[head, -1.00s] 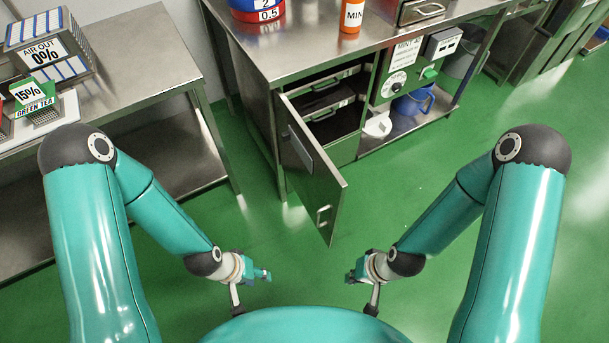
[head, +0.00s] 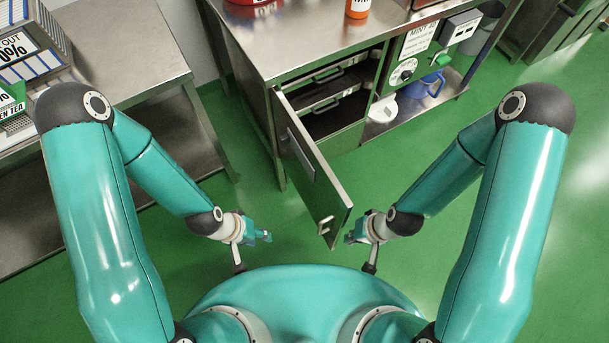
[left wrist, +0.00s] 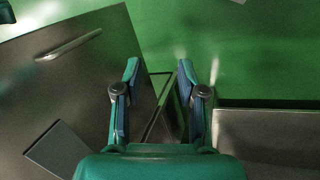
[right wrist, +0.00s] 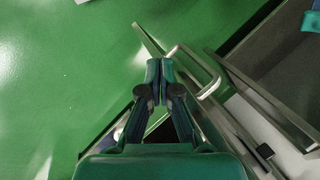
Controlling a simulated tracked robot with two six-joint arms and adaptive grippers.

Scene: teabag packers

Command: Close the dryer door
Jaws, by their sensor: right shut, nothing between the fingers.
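The dryer door (head: 314,170) is a steel panel that stands swung open from the cabinet, hinged at its left side. The dryer's inside shows drawers or trays (head: 328,92). My right gripper (head: 350,236) is shut and empty, just right of the door's free edge. In the right wrist view the shut fingertips (right wrist: 159,66) are close to the door handle (right wrist: 190,62); contact cannot be told. My left gripper (head: 266,236) is open and empty, left of the door. The left wrist view shows the door's outer face (left wrist: 60,85) beside its parted fingers.
The steel counter (head: 310,38) stands above the dryer. A panel with a dial (head: 404,70), a white container (head: 381,110) and a blue jug (head: 428,84) are to its right. Another steel table (head: 125,50) is at the left. Green floor is clear at right.

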